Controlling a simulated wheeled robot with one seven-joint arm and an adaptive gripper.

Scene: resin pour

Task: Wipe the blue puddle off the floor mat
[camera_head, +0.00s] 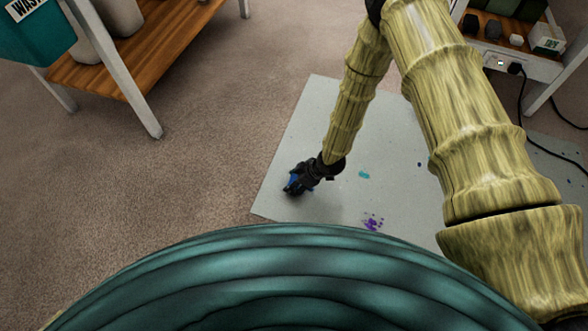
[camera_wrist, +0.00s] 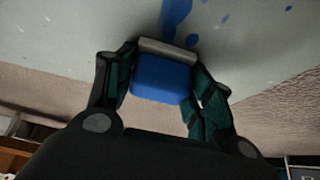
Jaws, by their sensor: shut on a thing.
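My gripper (camera_head: 299,184) is low over the left part of the pale grey floor mat (camera_head: 310,115). It is shut on a blue sponge-like block with a grey layer (camera_wrist: 163,78), which sits between the two fingers in the wrist view. The block (camera_head: 292,182) is mostly hidden by the fingers in the head view. The blue puddle (camera_wrist: 177,14) shows in the wrist view on the mat just beyond the block's grey layer, with smaller blue drops beside it. Whether the block touches the mat is unclear. The puddle cannot be made out in the head view.
A purple spatter (camera_head: 373,222) and a small teal spot (camera_head: 364,174) lie on the mat. A wooden-shelved table (camera_head: 110,80) with a teal bin (camera_head: 35,35) stands at upper left. A white bench (camera_head: 535,68) with cables is at upper right. Carpet (camera_head: 190,165) on the left is clear.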

